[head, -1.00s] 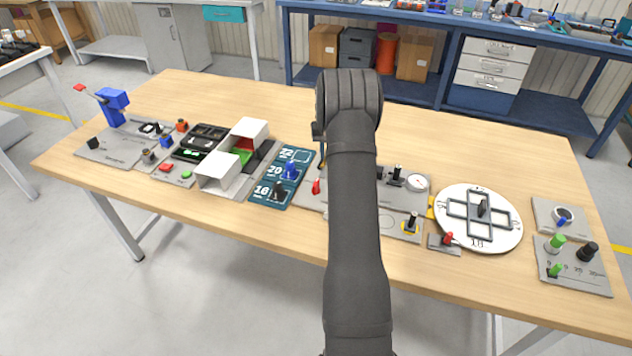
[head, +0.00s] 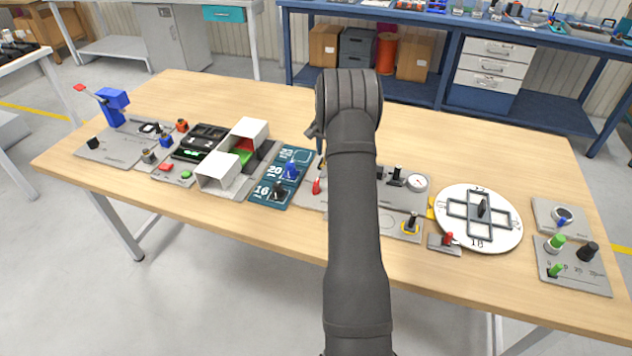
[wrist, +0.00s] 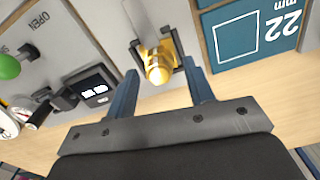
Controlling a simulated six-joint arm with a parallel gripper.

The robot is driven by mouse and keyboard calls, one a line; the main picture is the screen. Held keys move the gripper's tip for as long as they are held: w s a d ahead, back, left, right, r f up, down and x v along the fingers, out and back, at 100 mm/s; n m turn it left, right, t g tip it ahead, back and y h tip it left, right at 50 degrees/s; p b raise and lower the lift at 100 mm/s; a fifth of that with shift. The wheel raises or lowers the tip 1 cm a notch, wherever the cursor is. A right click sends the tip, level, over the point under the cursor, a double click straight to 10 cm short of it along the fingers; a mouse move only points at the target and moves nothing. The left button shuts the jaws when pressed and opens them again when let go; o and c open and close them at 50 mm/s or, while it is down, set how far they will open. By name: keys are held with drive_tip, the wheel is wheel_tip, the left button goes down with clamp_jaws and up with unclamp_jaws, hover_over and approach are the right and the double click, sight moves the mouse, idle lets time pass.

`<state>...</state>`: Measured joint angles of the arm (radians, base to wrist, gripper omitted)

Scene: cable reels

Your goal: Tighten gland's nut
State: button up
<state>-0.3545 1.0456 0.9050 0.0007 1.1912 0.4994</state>
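The brass gland (wrist: 158,66) with its nut shows in the wrist view, end-on, at the edge of a light grey plate. My gripper (wrist: 160,62) is over it, with one blue finger on each side of the brass. Dark bracket-like pieces sit close on both sides of the gland; I cannot tell whether they are fingertips or part of the fixture, or whether they touch the nut. In the head view my arm hides most of the gland and the fingers.
The blue size board (head: 281,178) lies left of the gland. A red-handled part (head: 316,186) stands close by my arm. Bare wood lies behind the fixtures.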

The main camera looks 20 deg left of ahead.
drive_tip(key=shift+r, duration=3.55)
drive_tip(key=shift+f, duration=0.1)
wheel_tip(320, 180, down, 6)
drive_tip(key=shift+f, duration=0.5)
drive_tip(key=n, duration=0.5)
drive_tip(key=shift+n, duration=0.4)
drive_tip(key=shift+r, duration=0.1)
drive_tip(key=shift+m, duration=0.3)
